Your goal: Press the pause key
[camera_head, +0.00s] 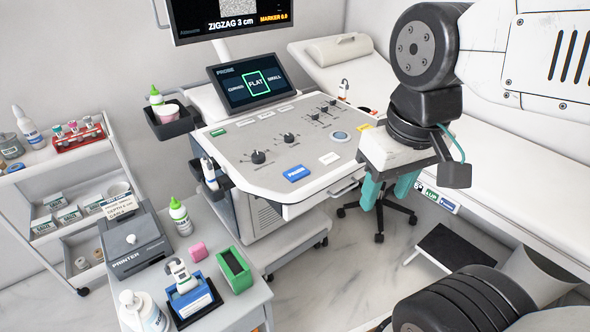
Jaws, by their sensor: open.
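The grey ultrasound console (240,165) stands in the middle of the head view, with several keys on its top. A blue key (297,173) with a small white label lies near the front edge. A white key (329,158) is to its right and a little farther back. A green key (218,132) is at the far left and a yellow one (363,127) at the right. The labels are too small for me to tell which is pause. My gripper (388,198) has teal fingers, open and empty, pointing down. It is right of the console's front right corner, apart from the keys.
Knobs (258,157) and a round blue-ringed control (340,136) stick up from the panel. A tilted touch screen (252,81) is behind it. A side table with a printer (132,240) and bottles is front left. A white bed (500,155) lies at the right.

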